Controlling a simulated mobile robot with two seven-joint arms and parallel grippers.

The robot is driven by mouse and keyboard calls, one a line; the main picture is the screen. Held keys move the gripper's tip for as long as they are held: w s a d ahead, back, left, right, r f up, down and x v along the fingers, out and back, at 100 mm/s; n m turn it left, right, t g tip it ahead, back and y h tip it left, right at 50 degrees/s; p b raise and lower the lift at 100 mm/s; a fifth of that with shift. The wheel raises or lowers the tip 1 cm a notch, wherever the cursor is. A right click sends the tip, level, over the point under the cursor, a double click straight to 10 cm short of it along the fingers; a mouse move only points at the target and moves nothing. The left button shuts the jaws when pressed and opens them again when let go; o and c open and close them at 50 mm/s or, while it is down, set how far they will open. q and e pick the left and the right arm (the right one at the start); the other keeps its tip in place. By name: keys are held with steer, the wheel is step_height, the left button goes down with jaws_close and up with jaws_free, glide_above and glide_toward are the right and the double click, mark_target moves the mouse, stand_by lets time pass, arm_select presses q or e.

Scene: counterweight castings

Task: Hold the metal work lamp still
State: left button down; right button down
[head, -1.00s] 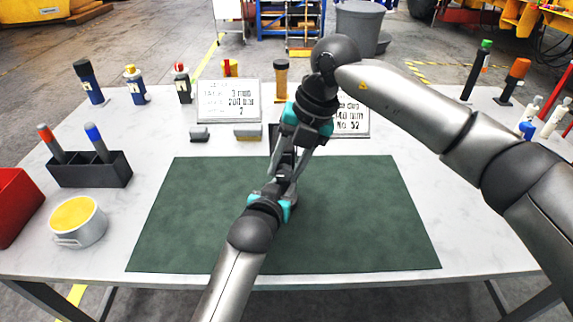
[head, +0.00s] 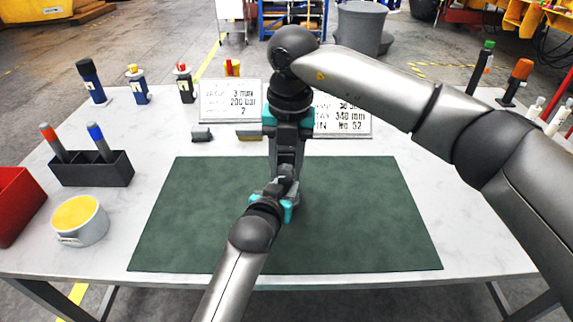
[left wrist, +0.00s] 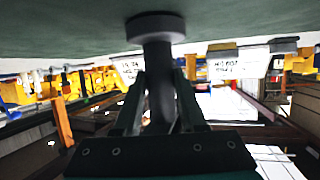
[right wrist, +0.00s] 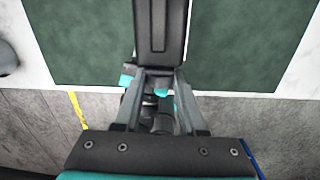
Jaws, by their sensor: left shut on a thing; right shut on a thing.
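The dark grey metal work lamp (head: 288,158) stands over the green mat, largely hidden by my grippers in the head view. Its stem (left wrist: 159,85) and round base (left wrist: 155,25) show in the left wrist view, with the base at the mat. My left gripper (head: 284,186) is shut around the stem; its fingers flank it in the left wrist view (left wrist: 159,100). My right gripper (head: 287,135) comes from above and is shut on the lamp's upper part. The right wrist view shows a long dark lamp part (right wrist: 160,30) running up from between the fingers (right wrist: 158,78).
The green mat (head: 370,220) is otherwise clear. Two placards (head: 228,100) stand behind it, with small blocks (head: 201,134) in front. At left are a black holder (head: 90,170), a pot (head: 78,222) and a red bin (head: 15,205). Bottles line the table's back and right.

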mark_target(289, 169)
arm_select(q)
steer(key=shift+r, duration=0.15)
arm_select(e)
steer(key=shift+c, duration=2.3)
jaws_free()
steer(key=shift+r, duration=0.1)
step_height(289, 169, up, 12)
steer(key=shift+s+d, duration=0.15)
steer(key=shift+d, duration=0.15)
arm_select(q)
steer(key=shift+c, duration=1.9)
jaws_free()
